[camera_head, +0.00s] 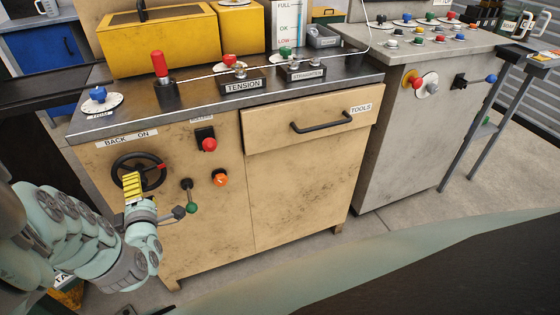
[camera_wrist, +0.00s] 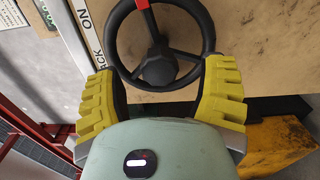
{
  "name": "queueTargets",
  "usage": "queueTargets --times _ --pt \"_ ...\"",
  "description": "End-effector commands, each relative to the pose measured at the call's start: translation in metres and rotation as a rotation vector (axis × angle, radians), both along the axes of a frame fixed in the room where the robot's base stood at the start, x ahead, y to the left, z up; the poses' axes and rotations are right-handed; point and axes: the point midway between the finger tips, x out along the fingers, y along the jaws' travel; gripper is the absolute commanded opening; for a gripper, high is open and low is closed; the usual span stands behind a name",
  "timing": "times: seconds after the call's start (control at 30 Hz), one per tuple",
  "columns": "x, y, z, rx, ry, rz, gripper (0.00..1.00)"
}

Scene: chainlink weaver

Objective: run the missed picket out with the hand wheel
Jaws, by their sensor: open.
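The hand wheel (camera_head: 163,179) is black with a red mark on its rim, on the tan cabinet front under a label reading BACK and ON. In the wrist view the wheel (camera_wrist: 158,66) shows its dark hub, spokes and rim. My gripper (camera_wrist: 160,92) has its yellow fingers spread apart, one on each side of the wheel's lower part. I cannot tell whether they touch the rim. In the head view my gripper (camera_head: 133,184) is in front of the wheel and hides its lower left part. I cannot make out the missed picket.
A green-knobbed lever (camera_head: 190,208), a red button (camera_head: 209,144) and an orange knob (camera_head: 220,179) sit right of the wheel. A drawer handle (camera_head: 321,122) sticks out farther right. A red lever (camera_head: 160,65) and a blue knob (camera_head: 98,94) stand on the bench top above.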

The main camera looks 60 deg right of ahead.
Motion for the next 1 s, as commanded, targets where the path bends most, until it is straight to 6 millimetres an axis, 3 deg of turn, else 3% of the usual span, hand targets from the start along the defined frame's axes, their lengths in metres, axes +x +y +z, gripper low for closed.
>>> queueTargets --times 0.5,1.0 --pt "-0.028 0.024 -0.004 0.001 0.011 0.010 0.70" --pt "-0.039 0.028 0.000 -0.001 0.001 0.003 0.70"
